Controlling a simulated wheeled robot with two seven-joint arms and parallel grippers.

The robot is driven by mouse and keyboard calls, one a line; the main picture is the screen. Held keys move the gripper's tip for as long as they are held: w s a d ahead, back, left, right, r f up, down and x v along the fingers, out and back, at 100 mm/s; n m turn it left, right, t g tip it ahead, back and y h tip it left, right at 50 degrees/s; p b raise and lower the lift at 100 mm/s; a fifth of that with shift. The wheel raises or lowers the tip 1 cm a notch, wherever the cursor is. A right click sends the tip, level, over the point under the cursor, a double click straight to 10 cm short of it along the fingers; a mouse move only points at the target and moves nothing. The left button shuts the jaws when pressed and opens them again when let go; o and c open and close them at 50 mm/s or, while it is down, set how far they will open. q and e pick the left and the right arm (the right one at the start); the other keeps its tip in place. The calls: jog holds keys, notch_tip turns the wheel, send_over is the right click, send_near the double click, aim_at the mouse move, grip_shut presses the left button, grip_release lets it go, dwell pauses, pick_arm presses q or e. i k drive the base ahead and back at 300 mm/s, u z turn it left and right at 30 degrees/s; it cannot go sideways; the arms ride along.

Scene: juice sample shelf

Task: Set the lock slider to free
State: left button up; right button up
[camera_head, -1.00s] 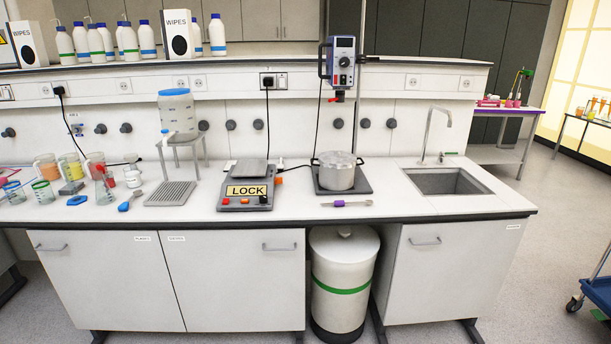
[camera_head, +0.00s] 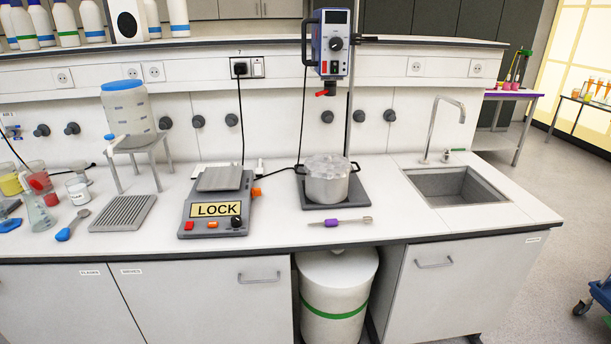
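A grey balance-like device (camera_head: 216,200) stands on the bench in the middle of the head view. A yellow sign (camera_head: 216,209) on its front reads LOCK. Below the sign are a red button (camera_head: 188,226), a small orange part (camera_head: 212,225) and a black knob (camera_head: 236,221). Another orange part (camera_head: 256,192) sticks out at its right side. I cannot tell which of these is the slider. Neither of my grippers shows in the head view.
To the right, a steel pot (camera_head: 327,182) stands on a dark plate under a stirrer (camera_head: 332,45). A purple-handled tool (camera_head: 340,221) lies in front. A ribbed grey tray (camera_head: 123,213) and a blue spoon (camera_head: 72,226) lie left. A sink (camera_head: 452,185) is at right.

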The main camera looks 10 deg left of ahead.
aim_at(255, 192)
jog(key=u, duration=0.35)
jog(key=i, duration=1)
jog(key=u, duration=0.85)
